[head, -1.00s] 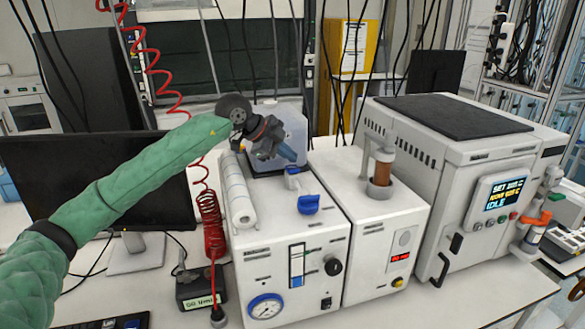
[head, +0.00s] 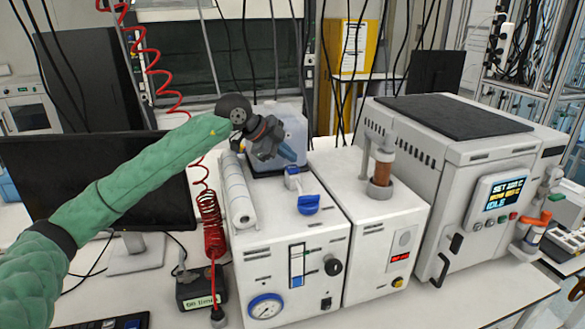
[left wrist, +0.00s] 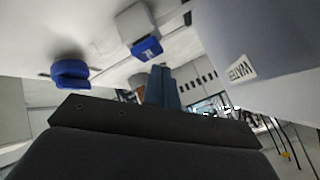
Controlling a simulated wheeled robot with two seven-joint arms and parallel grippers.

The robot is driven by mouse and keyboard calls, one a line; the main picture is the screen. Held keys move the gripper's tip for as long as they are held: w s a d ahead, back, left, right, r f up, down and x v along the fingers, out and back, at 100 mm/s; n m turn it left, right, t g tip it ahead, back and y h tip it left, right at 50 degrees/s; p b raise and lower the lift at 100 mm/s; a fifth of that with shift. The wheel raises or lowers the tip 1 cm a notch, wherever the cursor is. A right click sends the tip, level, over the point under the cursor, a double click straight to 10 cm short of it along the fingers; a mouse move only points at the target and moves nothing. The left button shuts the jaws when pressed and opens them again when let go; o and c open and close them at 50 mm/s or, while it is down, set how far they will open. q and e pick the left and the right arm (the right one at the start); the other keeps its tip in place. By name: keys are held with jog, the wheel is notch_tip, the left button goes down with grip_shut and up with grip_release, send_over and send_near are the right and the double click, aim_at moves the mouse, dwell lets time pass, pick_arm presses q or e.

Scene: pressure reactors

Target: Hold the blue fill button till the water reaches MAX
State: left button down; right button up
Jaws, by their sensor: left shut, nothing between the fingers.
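The blue fill button (left wrist: 147,48) is on a white block in the left wrist view; the block (head: 292,178) also shows on top of the white unit in the head view. My left gripper (head: 287,153) is shut and empty, above and behind the block, in front of the translucent water tank (head: 292,118). Its fingers (left wrist: 161,88) also show in the left wrist view, close to the button; I cannot tell whether they touch it. The tank, labelled WATER (left wrist: 240,67), is partly hidden by my gripper. Its water level and MAX mark are not readable. My right gripper is not in view.
A blue valve handle (head: 309,204) sits just in front of the block. A white paper roll (head: 238,190) lies to the left, beside a red coiled hose (head: 213,225). A brown column (head: 382,172) stands to the right, before the large reactor (head: 450,160).

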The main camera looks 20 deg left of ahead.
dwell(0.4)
pick_arm(q)
jog(key=shift+f+b, duration=0.4)
jog(key=shift+b, duration=0.05)
jog(key=shift+f+b, duration=0.35)
jog(key=shift+f, duration=0.15)
dwell(6.7)
